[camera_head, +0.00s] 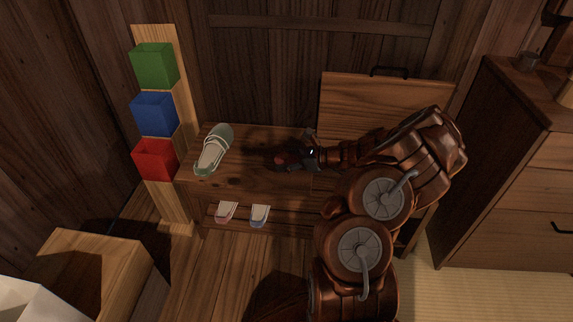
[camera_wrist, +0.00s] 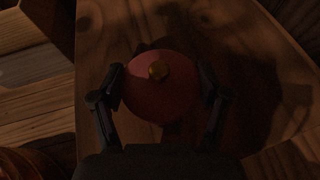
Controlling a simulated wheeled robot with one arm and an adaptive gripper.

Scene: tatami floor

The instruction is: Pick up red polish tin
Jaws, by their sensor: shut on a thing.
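The red polish tin (camera_wrist: 160,100) is round, with a small brass-coloured knob in the middle of its top. In the wrist view it sits between the two fingers of my gripper (camera_wrist: 162,97), which are shut on its sides. Wooden bench top shows around and beneath it; I cannot tell whether the tin touches the wood. In the head view my gripper (camera_head: 288,158) is over the middle of the wooden bench (camera_head: 235,180), and the tin there is dark and hard to make out.
A grey-green shoe (camera_head: 213,150) lies on the bench's left end. Two slippers (camera_head: 225,211) (camera_head: 259,215) are on the lower shelf. Green (camera_head: 154,66), blue (camera_head: 155,114) and red (camera_head: 155,160) boxes are stacked up a wooden rack at left. A drawer chest (camera_head: 500,170) stands right.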

